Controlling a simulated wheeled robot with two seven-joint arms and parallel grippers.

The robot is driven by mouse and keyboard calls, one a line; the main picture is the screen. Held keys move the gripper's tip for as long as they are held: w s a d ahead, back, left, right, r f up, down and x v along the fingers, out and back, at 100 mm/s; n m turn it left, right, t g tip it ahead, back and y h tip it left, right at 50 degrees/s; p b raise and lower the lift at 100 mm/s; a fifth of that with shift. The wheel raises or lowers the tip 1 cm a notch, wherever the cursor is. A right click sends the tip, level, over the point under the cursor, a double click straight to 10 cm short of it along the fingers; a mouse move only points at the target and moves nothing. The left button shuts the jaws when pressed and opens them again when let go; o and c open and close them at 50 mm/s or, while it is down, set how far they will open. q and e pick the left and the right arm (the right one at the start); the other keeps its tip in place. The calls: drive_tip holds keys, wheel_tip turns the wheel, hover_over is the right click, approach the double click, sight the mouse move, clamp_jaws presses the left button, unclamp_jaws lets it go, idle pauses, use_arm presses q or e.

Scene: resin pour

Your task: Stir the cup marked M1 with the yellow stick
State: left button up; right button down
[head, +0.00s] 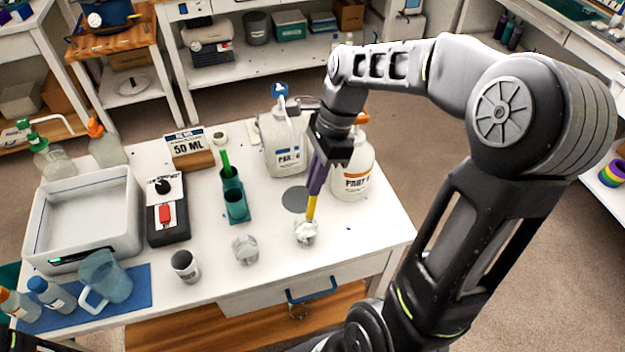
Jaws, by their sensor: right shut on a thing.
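My right gripper (322,162) points down over the right part of the white table. It is shut on the yellow stick (311,208), with a purple length between the jaws and the yellow part. The stick is nearly upright, and its lower end is at a small clear cup (306,236) with whitish contents. The tip is hidden in or behind these contents. A second clear cup (245,252) stands to the left. A grey-sided cup (185,268) stands farther left. I cannot read an M1 mark on any cup. My left gripper is not in view.
Two white jugs, one (284,145) left and one (352,178) right of the gripper, stand close behind.

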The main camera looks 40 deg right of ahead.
sight(310, 206)
drive_tip(key=shift+d+b+x, duration=0.2)
drive_tip(key=shift+b+x, duration=0.75)
drive_tip(key=shift+x, duration=0.85)
drive_tip(key=shift+d+b+x, duration=0.15)
drive_tip(key=shift+b+x, duration=0.75)
drive_tip(key=shift+x, duration=0.85)
drive_tip(key=shift+s, duration=0.3)
